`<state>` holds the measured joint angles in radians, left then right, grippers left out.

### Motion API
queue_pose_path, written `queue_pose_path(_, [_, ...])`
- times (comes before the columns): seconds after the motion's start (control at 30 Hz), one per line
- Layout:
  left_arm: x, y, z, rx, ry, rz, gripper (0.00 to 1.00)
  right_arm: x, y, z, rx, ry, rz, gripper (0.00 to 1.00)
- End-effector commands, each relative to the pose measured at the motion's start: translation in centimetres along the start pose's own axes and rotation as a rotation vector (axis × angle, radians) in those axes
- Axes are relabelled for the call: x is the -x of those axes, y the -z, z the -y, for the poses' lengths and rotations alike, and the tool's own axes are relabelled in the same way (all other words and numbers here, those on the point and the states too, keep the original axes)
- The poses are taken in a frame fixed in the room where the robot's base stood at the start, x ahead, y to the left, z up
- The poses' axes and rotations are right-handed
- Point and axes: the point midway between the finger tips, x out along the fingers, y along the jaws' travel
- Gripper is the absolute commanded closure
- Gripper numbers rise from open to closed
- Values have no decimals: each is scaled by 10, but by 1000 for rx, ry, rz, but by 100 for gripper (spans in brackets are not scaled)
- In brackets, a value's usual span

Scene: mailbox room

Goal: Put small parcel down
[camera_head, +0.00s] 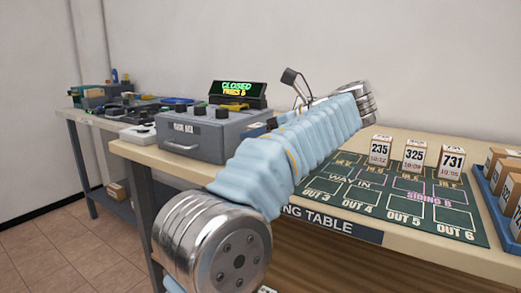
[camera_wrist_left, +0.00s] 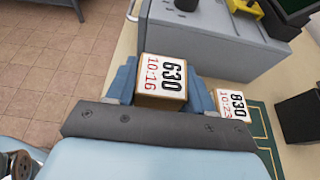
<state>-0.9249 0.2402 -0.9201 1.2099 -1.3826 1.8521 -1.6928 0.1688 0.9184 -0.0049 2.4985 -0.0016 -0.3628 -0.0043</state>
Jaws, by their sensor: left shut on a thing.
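In the left wrist view my left gripper (camera_wrist_left: 160,88) is shut on a small parcel (camera_wrist_left: 160,76) with a white top marked 630 and 10:16. A second parcel (camera_wrist_left: 233,105) marked 830 stands close to its right. In the head view my left arm crosses the middle, hiding the left gripper and the held parcel. I cannot tell whether the held parcel touches the table. The green mat (camera_head: 320,181) lies on the table, with white lines and labels such as WAY IN and OUT 3 to OUT 6. My right gripper is not in view.
Parcels 235 (camera_head: 380,150), 325 (camera_head: 414,154) and 731 (camera_head: 451,161) stand on the mat. A blue tray (camera_head: 493,207) with parcels is at the right. A grey control box (camera_head: 210,137) and a lit CLOSED sign (camera_head: 237,90) stand left of the arm. The mat's front part is clear.

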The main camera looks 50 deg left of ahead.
Motion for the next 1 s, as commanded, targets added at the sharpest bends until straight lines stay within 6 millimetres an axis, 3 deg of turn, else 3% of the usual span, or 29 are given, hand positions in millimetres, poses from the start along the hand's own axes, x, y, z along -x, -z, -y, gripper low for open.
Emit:
queue_pose_path(0.2, [-14, 31, 2, -2, 0, 0, 81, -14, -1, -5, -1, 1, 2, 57])
queue_pose_path(0.57, [-16, 34, 2, 0, -1, 0, 81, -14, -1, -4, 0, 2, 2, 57])
queue_pose_path(0.6, [-15, 33, 2, 0, -1, 0, 43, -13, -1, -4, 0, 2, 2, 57])
queue_pose_path(0.73, [-15, 33, 2, 0, -1, 0, 23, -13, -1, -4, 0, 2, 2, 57])
queue_pose_path(1.0, [-15, 32, 2, 0, -1, 0, 22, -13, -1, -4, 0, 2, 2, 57])
